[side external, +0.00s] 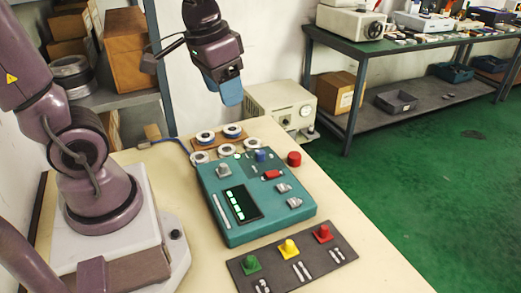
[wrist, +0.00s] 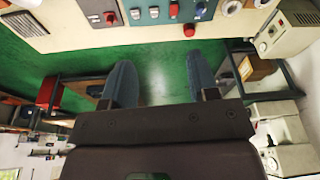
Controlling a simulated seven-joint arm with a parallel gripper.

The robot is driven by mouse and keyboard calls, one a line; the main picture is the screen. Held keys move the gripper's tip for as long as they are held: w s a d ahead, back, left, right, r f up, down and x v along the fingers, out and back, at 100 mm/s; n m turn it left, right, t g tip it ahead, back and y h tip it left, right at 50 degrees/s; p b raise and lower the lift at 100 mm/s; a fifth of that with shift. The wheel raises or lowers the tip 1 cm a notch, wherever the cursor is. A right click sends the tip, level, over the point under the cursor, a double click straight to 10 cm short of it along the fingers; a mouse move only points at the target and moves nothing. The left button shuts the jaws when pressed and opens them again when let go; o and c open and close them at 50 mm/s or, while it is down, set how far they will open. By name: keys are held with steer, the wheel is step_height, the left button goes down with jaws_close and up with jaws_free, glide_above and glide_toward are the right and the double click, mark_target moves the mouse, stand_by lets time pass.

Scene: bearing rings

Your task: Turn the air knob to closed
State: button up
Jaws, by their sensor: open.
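The teal control panel (side external: 232,232) lies on the table in the side view; its edge shows at the top of the wrist view (wrist: 150,17). It carries a grey knob (side external: 223,171), a blue knob (side external: 261,156), a red control (side external: 271,174) and two grey controls at its right (side external: 283,187) (side external: 294,202). Labels are too small to read, so I cannot tell which is the air knob. My gripper (side external: 229,92) hangs well above the panel's far side, touching nothing. In the wrist view its two blue fingers (wrist: 161,80) are wide apart and empty.
A dark plate (side external: 283,272) with green, yellow and red knobs lies in front of the panel. A red button (side external: 294,158) stands at its far right corner. Several white-rimmed round parts (side external: 205,137) lie behind it. A pale box-shaped machine (side external: 283,108) stands beyond the table.

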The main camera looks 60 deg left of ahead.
steer(key=w+a+f+m+g, duration=0.1)
steer(key=w+a+f+g, duration=0.1)
steer(key=w+a+f, duration=0.4)
steer(key=m, duration=0.7)
glide_toward(261, 152)
steer(key=shift+g+h, duration=0.3)
steer(key=shift+h, duration=0.1)
steer(key=f, duration=0.9)
steer(key=shift+w+a+f, duration=0.15)
steer(key=shift+a, duration=0.1)
steer(key=c, duration=0.9)
